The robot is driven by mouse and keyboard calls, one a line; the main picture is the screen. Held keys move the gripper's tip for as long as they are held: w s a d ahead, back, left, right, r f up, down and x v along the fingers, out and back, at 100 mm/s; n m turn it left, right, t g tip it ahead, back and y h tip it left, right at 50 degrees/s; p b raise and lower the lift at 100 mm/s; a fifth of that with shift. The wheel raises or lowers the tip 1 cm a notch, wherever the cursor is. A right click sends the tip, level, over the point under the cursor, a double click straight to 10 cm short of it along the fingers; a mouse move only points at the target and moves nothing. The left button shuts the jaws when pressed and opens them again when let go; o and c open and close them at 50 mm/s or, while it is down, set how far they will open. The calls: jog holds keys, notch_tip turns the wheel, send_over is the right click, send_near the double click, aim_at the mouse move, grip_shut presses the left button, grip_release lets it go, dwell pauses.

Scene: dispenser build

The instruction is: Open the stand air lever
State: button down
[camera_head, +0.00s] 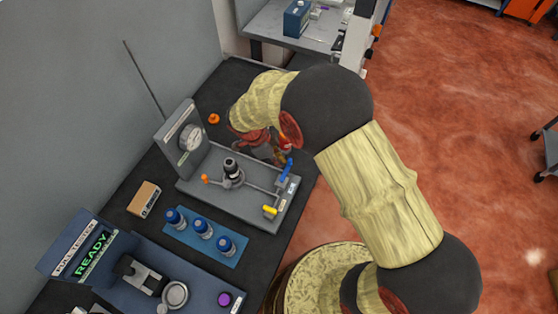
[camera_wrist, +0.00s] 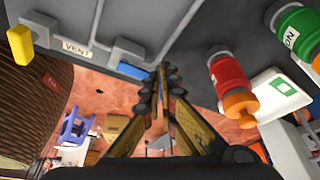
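The test stand (camera_head: 222,195) sits on the dark bench with a gauge on its upright panel. A blue lever (camera_head: 286,170) is on its right edge. It also shows in the wrist view (camera_wrist: 132,70), partly hidden behind my gripper's left finger. A yellow lever (camera_head: 270,211) is nearer the front of the same edge, beside a VENT label in the wrist view (camera_wrist: 20,44). My gripper (camera_wrist: 160,76) has its fingers drawn close together at the blue lever. I cannot tell whether the lever is between the fingertips. In the head view my gripper (camera_head: 281,155) is just behind the blue lever, partly hidden.
Red (camera_wrist: 228,76) and green (camera_wrist: 292,30) cylinders are right of my fingers. Open floor lies right of the bench.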

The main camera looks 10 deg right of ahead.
jog(key=shift+s+a, duration=0.15)
jog(key=shift+a, duration=0.45)
jog(key=v, duration=1.2)
jog(key=shift+d, duration=0.15)
jog(key=s+d+r+n+t+y+b, duration=0.2)
jog(key=s+d+r+n+t+b, duration=0.1)
jog(key=s+d+r+n, duration=0.4)
jog(key=s+d+r+n+t+y+b, duration=0.2)
jog(key=s+d+r+n+b, duration=0.2)
jog(key=s+d+r+n, duration=0.3)
jog(key=s+d+n, duration=0.2)
jog(key=s+n, duration=0.2)
jog(key=s, duration=0.1)
jog(key=shift+s+r+t+b, duration=0.15)
jog(key=shift+r+t+b, duration=0.05)
jog(key=shift+t+b, duration=0.2)
